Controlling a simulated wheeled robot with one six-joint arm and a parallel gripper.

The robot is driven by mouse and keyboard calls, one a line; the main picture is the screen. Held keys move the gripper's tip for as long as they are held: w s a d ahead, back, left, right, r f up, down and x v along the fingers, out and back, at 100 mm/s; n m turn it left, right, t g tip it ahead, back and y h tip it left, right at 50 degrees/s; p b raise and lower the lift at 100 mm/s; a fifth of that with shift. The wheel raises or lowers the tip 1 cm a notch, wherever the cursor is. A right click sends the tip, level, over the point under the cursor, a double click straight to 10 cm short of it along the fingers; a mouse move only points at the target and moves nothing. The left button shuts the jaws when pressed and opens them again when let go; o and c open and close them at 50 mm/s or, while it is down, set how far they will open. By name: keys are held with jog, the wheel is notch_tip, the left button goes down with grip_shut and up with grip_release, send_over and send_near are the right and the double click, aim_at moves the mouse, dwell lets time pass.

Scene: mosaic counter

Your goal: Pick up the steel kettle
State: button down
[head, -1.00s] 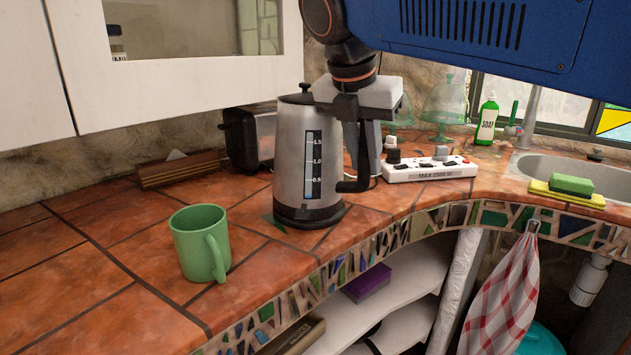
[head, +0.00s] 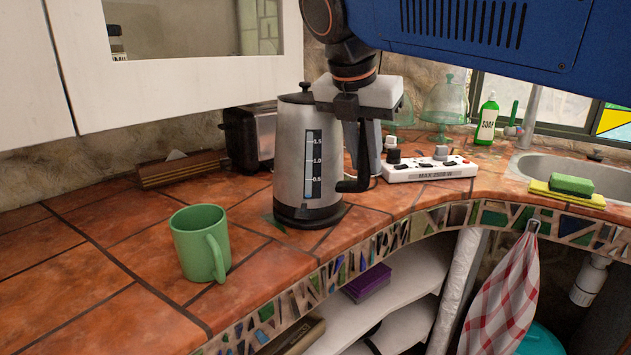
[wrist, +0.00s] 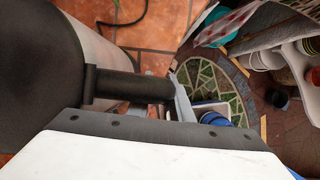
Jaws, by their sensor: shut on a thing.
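The steel kettle (head: 292,150) stands upright on the tiled counter, with a black base and lid and a level gauge marked 0.5 to 1.5 on its side. Its black handle (head: 352,186) is on the right side. My gripper (head: 364,150) reaches down from above at the handle and is shut on it. In the wrist view the kettle's dark lid and body (wrist: 35,70) fill the left, and the handle (wrist: 130,85) runs toward my gripper (wrist: 180,100). The far finger is partly hidden. I see no clear gap under the kettle's base.
A green mug (head: 195,245) stands in front left of the kettle. A toaster (head: 260,138) is close behind it. A white power strip (head: 430,170) lies to the right. A wall cabinet (head: 190,85) hangs above left. The counter's mosaic edge (head: 345,255) is near in front.

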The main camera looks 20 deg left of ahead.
jog(key=shift+r, duration=0.3)
jog(key=shift+r, duration=4.8)
jog(key=c, duration=2.4)
grip_release()
jog(key=shift+c, duration=0.2)
grip_shut()
